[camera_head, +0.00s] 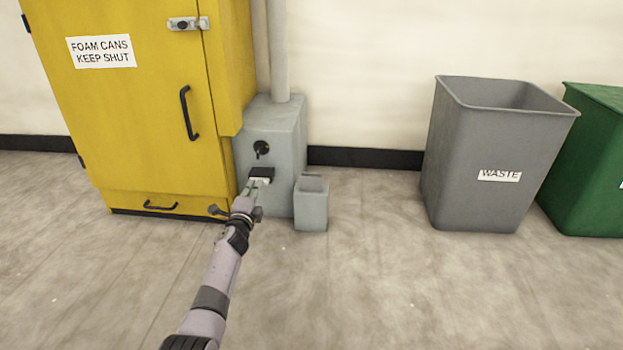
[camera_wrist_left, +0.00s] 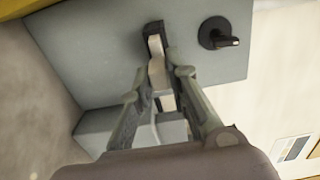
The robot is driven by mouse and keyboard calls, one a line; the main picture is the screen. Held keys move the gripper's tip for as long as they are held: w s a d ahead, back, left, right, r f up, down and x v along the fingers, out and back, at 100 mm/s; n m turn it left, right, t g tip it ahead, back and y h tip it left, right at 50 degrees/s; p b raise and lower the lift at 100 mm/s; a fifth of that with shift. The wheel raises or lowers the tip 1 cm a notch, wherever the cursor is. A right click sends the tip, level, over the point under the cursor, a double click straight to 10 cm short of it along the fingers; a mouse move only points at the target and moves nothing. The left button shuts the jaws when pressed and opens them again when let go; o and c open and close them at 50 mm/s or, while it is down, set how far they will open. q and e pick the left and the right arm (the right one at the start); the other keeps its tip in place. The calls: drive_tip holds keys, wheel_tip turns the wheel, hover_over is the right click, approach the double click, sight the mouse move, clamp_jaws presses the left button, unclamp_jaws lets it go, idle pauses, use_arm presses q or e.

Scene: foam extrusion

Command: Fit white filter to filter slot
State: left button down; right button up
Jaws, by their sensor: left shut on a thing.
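The white filter (camera_head: 264,180) is between the fingertips of my left gripper (camera_head: 254,187), at the front of the grey wall unit (camera_head: 283,130). The filter slot (camera_head: 261,172) has a dark frame in the unit's front, below a round black knob. In the left wrist view, my left gripper (camera_wrist_left: 158,82) is shut on the pale filter (camera_wrist_left: 157,66), whose far end meets the dark slot frame (camera_wrist_left: 153,29). How deep the filter sits in the slot is hidden. My right gripper does not show.
A black knob (camera_head: 261,149) is above the slot, also seen in the left wrist view (camera_wrist_left: 217,33). A small grey bin (camera_head: 312,208) stands at the unit's front right. A yellow cabinet (camera_head: 140,110) is left; a grey waste bin (camera_head: 480,185) and green bin (camera_head: 585,170) are right.

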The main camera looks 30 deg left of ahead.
use_arm(q)
drive_tip(key=shift+w+a, duration=0.35)
drive_tip(key=shift+w, duration=0.1)
drive_tip(key=shift+w, duration=0.5)
idle(0.6)
drive_tip(key=c, duration=1.4)
unclamp_jaws()
drive_tip(key=shift+d, duration=0.1)
drive_tip(key=shift+c, duration=0.2)
